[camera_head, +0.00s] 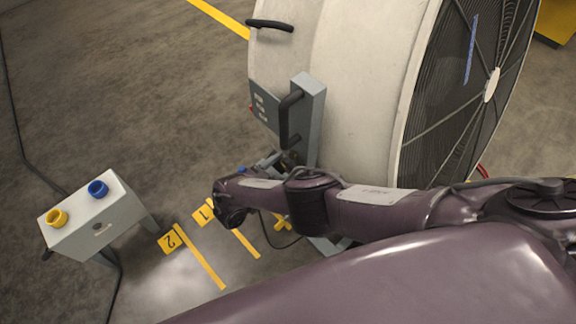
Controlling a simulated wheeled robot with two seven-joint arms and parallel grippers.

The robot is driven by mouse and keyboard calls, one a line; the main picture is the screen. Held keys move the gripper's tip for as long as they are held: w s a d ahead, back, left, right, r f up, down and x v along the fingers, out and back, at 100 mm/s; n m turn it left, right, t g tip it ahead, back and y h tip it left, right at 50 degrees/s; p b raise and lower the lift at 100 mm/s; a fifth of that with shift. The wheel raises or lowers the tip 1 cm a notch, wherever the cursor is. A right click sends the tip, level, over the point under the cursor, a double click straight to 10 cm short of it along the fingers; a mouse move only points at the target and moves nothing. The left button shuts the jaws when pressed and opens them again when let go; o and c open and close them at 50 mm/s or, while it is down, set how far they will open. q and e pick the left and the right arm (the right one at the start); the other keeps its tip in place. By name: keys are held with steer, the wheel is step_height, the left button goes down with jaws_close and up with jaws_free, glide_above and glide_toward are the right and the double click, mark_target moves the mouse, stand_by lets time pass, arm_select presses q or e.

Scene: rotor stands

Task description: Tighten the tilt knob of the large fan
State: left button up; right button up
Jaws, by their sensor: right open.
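The large fan (345,90) is a big off-white drum with a dark grille facing right. A grey side bracket (309,100) carries a black handle (288,120). A small dark part (290,158) below the bracket may be the tilt knob; it is partly hidden and too small to be sure. My right arm reaches in from the right, in front of the fan's lower part. My right gripper (264,166) is open, just left of that dark part; whether they touch cannot be told. My left gripper is out of view.
A grey stand (90,215) with a yellow knob (57,218) and a blue knob (98,188) is at the lower left. Yellow floor markers 1 (203,212) and 2 (170,242) lie between it and the fan. A black cable crosses the floor at left. The upper left floor is mostly clear.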

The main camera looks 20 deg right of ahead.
steer(key=c, duration=1)
